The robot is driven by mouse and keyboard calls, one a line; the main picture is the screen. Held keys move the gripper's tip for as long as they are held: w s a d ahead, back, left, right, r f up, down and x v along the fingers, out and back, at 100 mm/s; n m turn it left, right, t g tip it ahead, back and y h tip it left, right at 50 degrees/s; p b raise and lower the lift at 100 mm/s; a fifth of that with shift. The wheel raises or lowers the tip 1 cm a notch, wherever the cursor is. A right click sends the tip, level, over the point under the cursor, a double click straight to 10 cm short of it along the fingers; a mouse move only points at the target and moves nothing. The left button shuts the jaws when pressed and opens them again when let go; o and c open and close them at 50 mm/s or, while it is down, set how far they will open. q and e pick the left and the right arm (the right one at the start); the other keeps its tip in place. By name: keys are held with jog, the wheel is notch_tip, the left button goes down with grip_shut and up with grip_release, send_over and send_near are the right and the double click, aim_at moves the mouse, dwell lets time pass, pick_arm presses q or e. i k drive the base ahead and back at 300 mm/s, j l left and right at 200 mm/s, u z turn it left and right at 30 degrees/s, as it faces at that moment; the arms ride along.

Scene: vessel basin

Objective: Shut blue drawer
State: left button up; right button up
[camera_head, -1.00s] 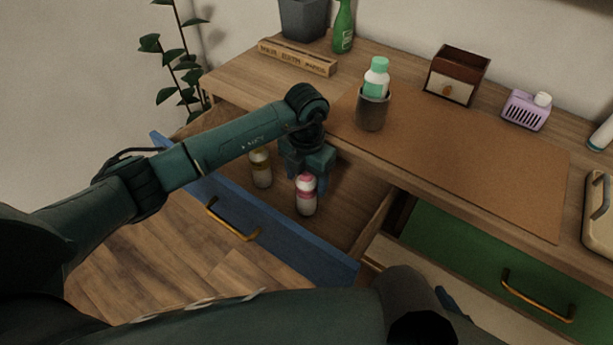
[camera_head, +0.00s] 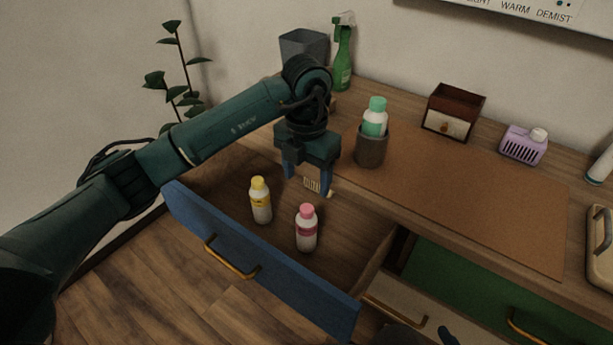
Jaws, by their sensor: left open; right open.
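The blue drawer (camera_head: 285,280) stands pulled out, its front tilted across the lower left of the view, with a gold handle (camera_head: 231,259). Inside stand a yellow-capped bottle (camera_head: 261,203) and a pink-capped bottle (camera_head: 306,231). My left gripper (camera_head: 308,184) points down above the back of the drawer, open, behind the two bottles and apart from them. A small pale striped item (camera_head: 313,185) shows between its fingers; I cannot tell what it is. Of my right gripper only a dark blue finger (camera_head: 449,334) shows at the bottom edge.
On the desk are a brown mat (camera_head: 470,200), a cup (camera_head: 371,150) with a green-capped bottle, a small wooden box (camera_head: 453,112) and a purple basket (camera_head: 521,146). A green drawer (camera_head: 470,285) lies right of the blue one. Floor in front is clear.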

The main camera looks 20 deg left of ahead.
aim_at(327, 285)
jog(key=k, duration=1)
